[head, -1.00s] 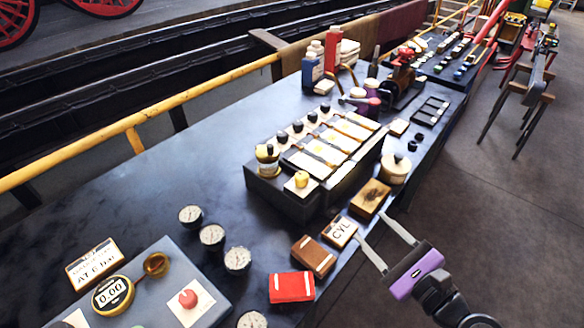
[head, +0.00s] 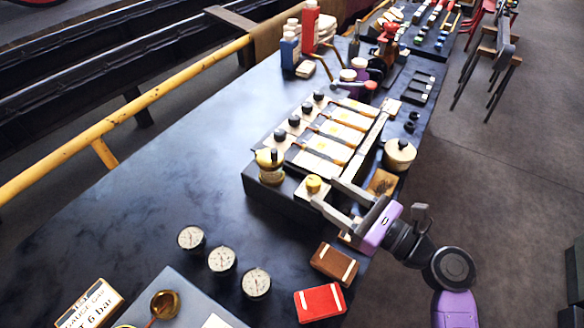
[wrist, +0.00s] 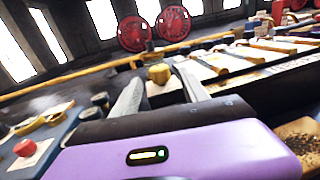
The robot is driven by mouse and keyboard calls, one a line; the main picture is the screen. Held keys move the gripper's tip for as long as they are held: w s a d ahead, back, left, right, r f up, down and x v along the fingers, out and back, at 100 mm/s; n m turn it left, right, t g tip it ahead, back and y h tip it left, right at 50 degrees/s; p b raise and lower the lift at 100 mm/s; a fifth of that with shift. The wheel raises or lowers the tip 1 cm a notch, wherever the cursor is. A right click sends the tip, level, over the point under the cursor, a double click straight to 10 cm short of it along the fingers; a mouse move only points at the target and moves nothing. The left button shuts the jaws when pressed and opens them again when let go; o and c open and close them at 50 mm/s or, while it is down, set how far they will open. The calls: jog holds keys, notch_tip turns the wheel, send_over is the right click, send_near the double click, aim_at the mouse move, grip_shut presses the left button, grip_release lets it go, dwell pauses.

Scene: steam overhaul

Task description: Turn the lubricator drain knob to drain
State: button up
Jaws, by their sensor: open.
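The lubricator (head: 270,193) is a long dark box on the bench, with pale slanted panels and a row of black knobs. A small yellow knob (head: 314,184), which looks like the drain knob, sits on a pale plate at its near end. My purple gripper (head: 323,191) reaches in from the right with its fingers apart. The fingertips are close to the yellow knob and nothing is held. In the wrist view the yellow knob (wrist: 160,73) shows between the two fingertips, just beyond them. I cannot tell whether they touch it. The label on the plate is not readable.
A brass cup (head: 270,167) stands at the lubricator's near left corner. A cream lidded pot (head: 399,154) is to its right. A brown box (head: 334,263) and a red box (head: 320,304) lie below my gripper. Several gauges stand nearer. The bench's left side is clear.

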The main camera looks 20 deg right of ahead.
aim_at(307, 180)
jog(key=shift+p+x, duration=0.6)
jog(key=shift+x, duration=3.35)
grip_shut()
